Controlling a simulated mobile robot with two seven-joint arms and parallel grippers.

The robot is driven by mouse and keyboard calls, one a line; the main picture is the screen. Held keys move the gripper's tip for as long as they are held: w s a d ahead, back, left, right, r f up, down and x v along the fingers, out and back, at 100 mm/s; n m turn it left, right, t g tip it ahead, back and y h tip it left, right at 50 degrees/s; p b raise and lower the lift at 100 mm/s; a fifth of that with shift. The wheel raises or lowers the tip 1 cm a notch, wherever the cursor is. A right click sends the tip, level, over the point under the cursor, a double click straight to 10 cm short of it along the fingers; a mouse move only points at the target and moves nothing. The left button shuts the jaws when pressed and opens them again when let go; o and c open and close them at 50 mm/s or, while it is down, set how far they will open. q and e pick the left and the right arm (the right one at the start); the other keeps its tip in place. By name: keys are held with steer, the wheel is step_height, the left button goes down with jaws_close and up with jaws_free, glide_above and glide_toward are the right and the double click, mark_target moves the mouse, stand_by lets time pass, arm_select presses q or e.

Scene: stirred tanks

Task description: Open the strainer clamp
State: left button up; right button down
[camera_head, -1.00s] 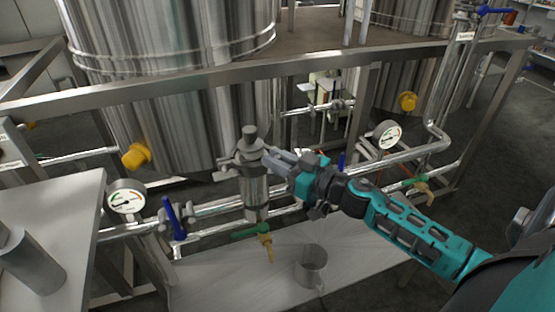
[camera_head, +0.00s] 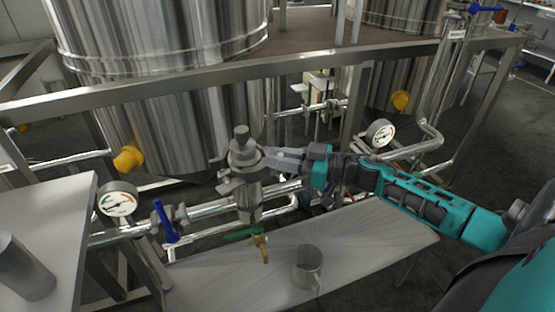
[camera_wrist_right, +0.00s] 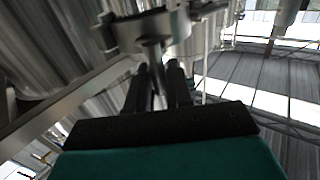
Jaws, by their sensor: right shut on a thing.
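The steel strainer (camera_head: 248,206) stands upright in the pipework before the large tank, with a grey knob on its top. Its clamp (camera_head: 229,186) is a metal band around the upper part, with a piece sticking out at the left. My right gripper (camera_head: 268,160) reaches in from the right at the height of the clamp. In the right wrist view its two dark fingers (camera_wrist_right: 160,85) are shut on the clamp's handle (camera_wrist_right: 152,55), just below the clamp ring. The gripper hides part of the clamp in the head view. My left gripper is not in view.
A blue-handled valve (camera_head: 164,222) and a gauge (camera_head: 118,199) are at left.

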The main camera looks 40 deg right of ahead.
steer(key=shift+d+f+n+g+y+b, duration=0.1)
steer(key=shift+d+n+g+y+b, duration=0.25)
steer(key=shift+n+g+y, duration=0.2)
arm_select(q)
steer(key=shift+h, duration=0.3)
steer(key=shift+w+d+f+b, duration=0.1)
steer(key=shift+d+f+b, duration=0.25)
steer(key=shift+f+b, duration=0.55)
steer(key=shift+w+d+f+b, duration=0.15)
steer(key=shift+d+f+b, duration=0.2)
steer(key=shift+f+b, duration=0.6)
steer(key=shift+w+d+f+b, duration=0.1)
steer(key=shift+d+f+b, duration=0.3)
steer(key=shift+b, duration=0.9)
arm_select(e)
steer(key=shift+w+d+n+g+y, duration=0.1)
steer(key=shift+d+n+g+y, duration=0.35)
steer(key=shift+n+g+y, duration=0.45)
steer(key=shift+w+d+n+g+y, duration=0.1)
steer(key=shift+d+n+g+y, duration=0.45)
steer(key=shift+g, duration=0.5)
steer(key=shift+d+n+g+y, duration=0.4)
steer(key=shift+n+g+y, duration=0.2)
steer(key=shift+n+g, duration=0.3)
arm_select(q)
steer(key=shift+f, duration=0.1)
arm_select(e)
steer(key=c, duration=1.2)
jaws_free()
